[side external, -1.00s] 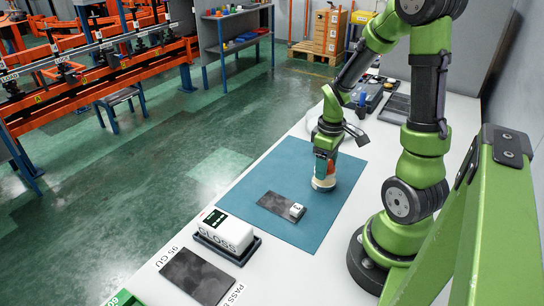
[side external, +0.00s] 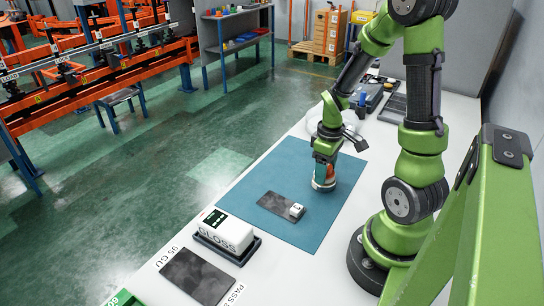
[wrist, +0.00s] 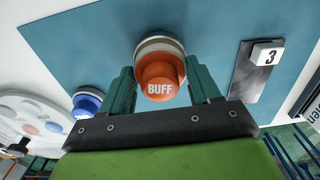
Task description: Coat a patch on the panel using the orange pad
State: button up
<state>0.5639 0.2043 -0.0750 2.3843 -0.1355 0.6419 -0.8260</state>
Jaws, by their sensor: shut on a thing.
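The orange pad (side external: 323,185), a round piece with a pale base and an orange knob reading "BUFF", stands on the blue mat (side external: 345,178). In the wrist view, the pad's orange knob (wrist: 160,72) is between my two green fingers. My gripper (side external: 325,172) points down and is shut on the knob. The pad's base appears to be at mat level; contact underneath is hidden. The dark grey panel (side external: 271,203) lies flat on the mat, left of and nearer than the pad. A white block marked "3" (side external: 297,210) sits at its right end.
A white device reading "GLOSS" (side external: 228,232) sits in a dark tray, near a dark plate (side external: 197,276) on the white table. The wrist view shows a blue-topped pad (wrist: 87,102) beside a round white dish (wrist: 35,115). The mat between pad and panel is clear.

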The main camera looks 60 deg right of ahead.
jog(key=shift+f, duration=0.6)
dwell(1.1)
jog(key=shift+r, duration=0.1)
jog(key=shift+r, duration=3.45)
